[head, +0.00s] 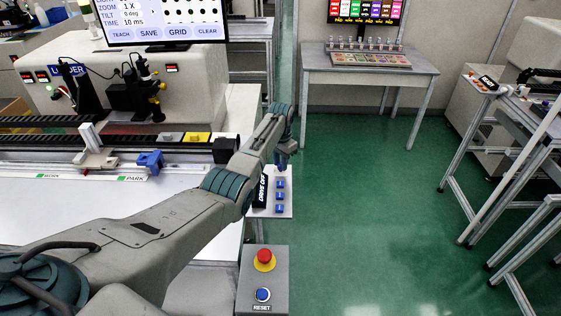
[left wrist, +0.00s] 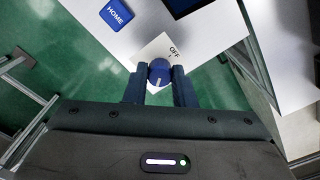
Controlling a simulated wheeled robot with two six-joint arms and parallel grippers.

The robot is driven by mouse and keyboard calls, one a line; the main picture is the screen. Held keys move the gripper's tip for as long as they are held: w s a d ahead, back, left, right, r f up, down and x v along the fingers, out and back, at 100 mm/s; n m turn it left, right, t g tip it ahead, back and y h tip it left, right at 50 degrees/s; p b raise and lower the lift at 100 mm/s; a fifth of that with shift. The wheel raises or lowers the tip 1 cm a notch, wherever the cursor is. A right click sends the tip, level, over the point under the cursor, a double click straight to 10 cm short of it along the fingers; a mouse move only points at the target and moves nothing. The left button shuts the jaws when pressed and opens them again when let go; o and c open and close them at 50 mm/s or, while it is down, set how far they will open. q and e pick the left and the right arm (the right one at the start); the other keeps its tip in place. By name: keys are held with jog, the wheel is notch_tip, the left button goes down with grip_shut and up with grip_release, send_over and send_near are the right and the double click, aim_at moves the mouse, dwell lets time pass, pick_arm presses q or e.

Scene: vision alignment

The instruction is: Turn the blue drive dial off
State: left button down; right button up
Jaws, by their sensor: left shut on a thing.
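The blue drive dial (left wrist: 159,70) sits on a white plate, with an "OFF" label and a tick (left wrist: 173,53) beside it. My left gripper (left wrist: 159,88) is shut on the dial, one dark finger on each side. A pale mark shows on the dial's near side; its exact alignment is hard to tell. In the head view my left gripper (head: 282,163) points down at the far end of the small control panel (head: 285,211), where it mostly hides the dial. A dark display (head: 261,191) on the panel appears to read "DRIVE OFF". My right gripper is not in view.
Several blue buttons (head: 280,196) line the panel; a blue "HOME" button (left wrist: 116,14) shows in the left wrist view. A red emergency button (head: 264,258) and blue reset button (head: 263,294) stand nearer.

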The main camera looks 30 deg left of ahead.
pick_arm(q)
jog(key=n, duration=0.5)
jog(key=shift+w+r+n, duration=0.1)
jog(key=shift+r+n, duration=0.1)
jog(key=shift+n, duration=0.1)
jog(key=n, duration=0.5)
jog(key=shift+w+r, duration=0.1)
dwell(0.4)
jog(key=c, duration=1.2)
grip_release()
jog(key=shift+f, duration=0.2)
jog(key=shift+r, duration=0.1)
notch_tip(320, 180, up, 11)
jog(key=b, duration=0.4)
